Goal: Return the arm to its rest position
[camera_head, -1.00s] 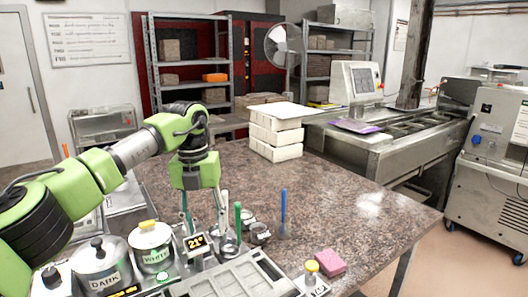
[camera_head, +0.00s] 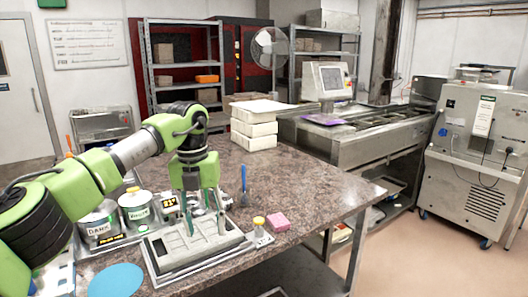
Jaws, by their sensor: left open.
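My left arm comes in from the left, green with a grey link, bent at the elbow. Its gripper (camera_head: 194,208) points down over the speckled stone table (camera_head: 318,190), above the grey mould tray (camera_head: 172,250). The jaws are open and I see nothing held between them. The fingertips overlap the tray and small tools in the picture, so their exact height above it is hard to tell. My right gripper is out of view.
Pots marked DARK (camera_head: 99,222) and WHITE (camera_head: 137,207) stand left of the tray. A blue spatula (camera_head: 244,188), a yellow-capped jar (camera_head: 259,224) and a pink sponge (camera_head: 279,221) are to its right. White blocks (camera_head: 254,128) are stacked behind. The table's right part is clear.

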